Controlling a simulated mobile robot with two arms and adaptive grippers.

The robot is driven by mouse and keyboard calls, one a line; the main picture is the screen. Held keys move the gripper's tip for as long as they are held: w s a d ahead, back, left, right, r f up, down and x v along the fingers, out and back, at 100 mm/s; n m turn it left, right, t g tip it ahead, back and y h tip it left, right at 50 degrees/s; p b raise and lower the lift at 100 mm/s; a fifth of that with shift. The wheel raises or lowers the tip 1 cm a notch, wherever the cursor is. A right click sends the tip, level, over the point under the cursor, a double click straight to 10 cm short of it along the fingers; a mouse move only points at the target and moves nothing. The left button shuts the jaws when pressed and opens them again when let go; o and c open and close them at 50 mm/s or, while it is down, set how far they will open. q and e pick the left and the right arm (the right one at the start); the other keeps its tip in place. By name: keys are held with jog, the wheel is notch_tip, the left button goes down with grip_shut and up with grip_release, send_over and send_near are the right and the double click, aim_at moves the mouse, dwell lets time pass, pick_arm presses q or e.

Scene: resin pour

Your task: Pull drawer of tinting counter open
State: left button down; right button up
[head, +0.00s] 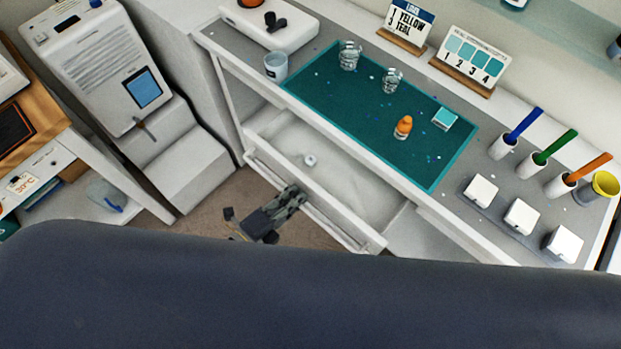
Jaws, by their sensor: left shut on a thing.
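The tinting counter (345,118) runs diagonally across the head view, with a teal mat on it. Its white drawer (345,165) stands pulled out below the counter edge, and I can see into it. A small white round item (310,160) lies in the drawer. My left gripper (291,196) is at the outside of the drawer front, shut on the drawer's handle bar (337,230). The fingertips partly cover the bar. My right gripper is not in view.
On the teal mat (350,110) stand clear cups (349,56) and an orange-capped bottle (403,127). White blocks (521,216) and coloured tools in holders stand at the right. A white machine (105,65) is at the left. Brown floor shows below the drawer.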

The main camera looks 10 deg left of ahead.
pick_arm(q)
jog(key=v, duration=0.4)
jog(key=f+v, duration=0.1)
jog(key=shift+s+a+r, duration=0.1)
jog(key=shift+s+a, duration=0.25)
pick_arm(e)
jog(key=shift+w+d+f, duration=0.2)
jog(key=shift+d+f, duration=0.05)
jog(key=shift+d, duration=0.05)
pick_arm(q)
jog(key=c, duration=2)
grip_release()
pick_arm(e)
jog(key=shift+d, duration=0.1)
pick_arm(q)
jog(key=v, duration=1.2)
